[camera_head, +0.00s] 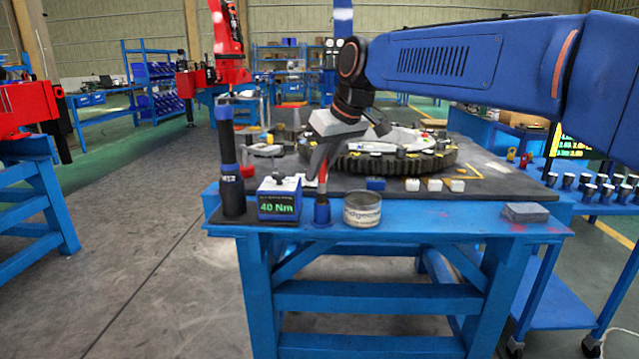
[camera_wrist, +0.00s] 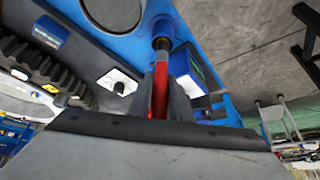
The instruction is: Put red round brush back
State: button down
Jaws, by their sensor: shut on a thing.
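The red round brush (camera_head: 323,179) is held upright in my gripper (camera_head: 318,166) near the front edge of the blue table. It also shows in the wrist view (camera_wrist: 158,92), between the grey fingers of my gripper (camera_wrist: 160,80). Its lower end meets the small blue round holder (camera_head: 322,212) that stands on the table edge. The holder shows in the wrist view (camera_wrist: 163,27) beyond the brush's dark lower end. I cannot tell how deep the brush sits in it. My gripper is shut on the brush's red handle.
Left of the holder stand a blue box with a "40 Nm" display (camera_head: 279,201) and a tall dark-blue cylindrical tool (camera_head: 230,165). A grey tin (camera_head: 362,210) stands close on the right. A large toothed ring (camera_head: 400,163) lies behind. A grey block (camera_head: 525,213) lies far right.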

aim_at(321, 182)
jog(key=shift+f, duration=1.75)
jog(key=c, duration=1.6)
grip_release()
jog(key=shift+f, duration=0.1)
jog(key=shift+c, duration=0.2)
jog(key=v, duration=1.2)
jog(key=shift+d, duration=0.15)
